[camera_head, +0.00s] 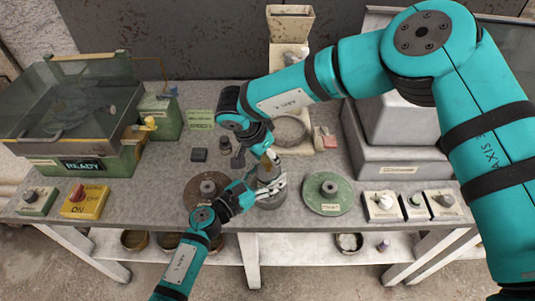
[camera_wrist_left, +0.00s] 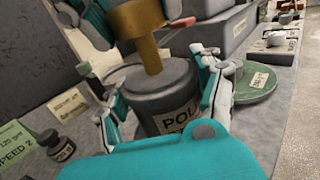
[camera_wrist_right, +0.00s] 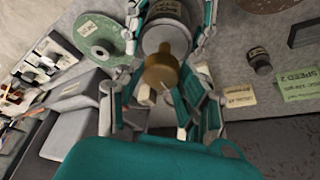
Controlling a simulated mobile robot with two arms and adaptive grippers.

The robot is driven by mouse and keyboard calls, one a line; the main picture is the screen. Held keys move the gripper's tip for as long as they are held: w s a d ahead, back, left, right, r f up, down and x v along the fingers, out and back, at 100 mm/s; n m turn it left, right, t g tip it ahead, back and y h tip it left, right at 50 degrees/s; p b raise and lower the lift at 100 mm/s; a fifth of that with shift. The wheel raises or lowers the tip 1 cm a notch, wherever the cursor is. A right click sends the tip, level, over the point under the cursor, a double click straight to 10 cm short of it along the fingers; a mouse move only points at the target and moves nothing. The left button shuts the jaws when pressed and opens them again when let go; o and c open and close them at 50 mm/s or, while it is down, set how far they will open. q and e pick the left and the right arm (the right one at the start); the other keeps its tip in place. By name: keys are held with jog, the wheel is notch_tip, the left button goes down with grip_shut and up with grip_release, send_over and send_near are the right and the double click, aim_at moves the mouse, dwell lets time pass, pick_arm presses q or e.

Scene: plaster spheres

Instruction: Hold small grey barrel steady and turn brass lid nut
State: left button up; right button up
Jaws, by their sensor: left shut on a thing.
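The small grey barrel (camera_head: 270,202) stands upright on the bench, its label facing the left wrist camera (camera_wrist_left: 172,118). The brass lid nut (camera_wrist_left: 140,28) rises on a narrower stem from the barrel's lid; it also shows in the right wrist view (camera_wrist_right: 160,70). My left gripper (camera_wrist_left: 165,95) is shut on the barrel, one finger on each side of its body. My right gripper (camera_wrist_right: 162,105) comes from above and behind the barrel. Its fingers are spread apart near the nut, with nothing clearly held. In the head view, my arms partly hide the nut.
A green disc (camera_head: 328,194) lies right of the barrel and a brown disc (camera_head: 207,190) left. Labelled switches (camera_head: 411,206) line the right front edge. Grey stepped blocks (camera_head: 400,140) stand behind.

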jog(key=c, duration=0.6)
jog(key=shift+m, duration=0.4)
jog(key=m, duration=0.2)
jog(key=m+g, duration=0.1)
jog(key=shift+w+m+g+h, duration=0.1)
jog(key=shift+m+g+h, duration=0.2)
jog(key=shift+m+h, duration=0.1)
jog(key=m+g, duration=0.1)
jog(key=m, duration=0.3)
jog(key=shift+w+g, duration=0.1)
jog(key=shift+g, duration=0.3)
jog(key=m+g, duration=0.1)
jog(key=m, duration=0.2)
jog(key=m+g, duration=0.1)
jog(key=m, duration=0.2)
jog(key=shift+w, duration=0.1)
pick_arm(q)
jog(key=shift+s+d, duration=0.1)
pick_arm(e)
jog(key=m, duration=0.2)
jog(key=m+g+y, duration=0.1)
jog(key=m, duration=0.2)
jog(key=shift+w+g, duration=0.15)
jog(key=shift+g, duration=0.15)
jog(key=shift+d+m, duration=0.1)
jog(key=shift+m, duration=0.2)
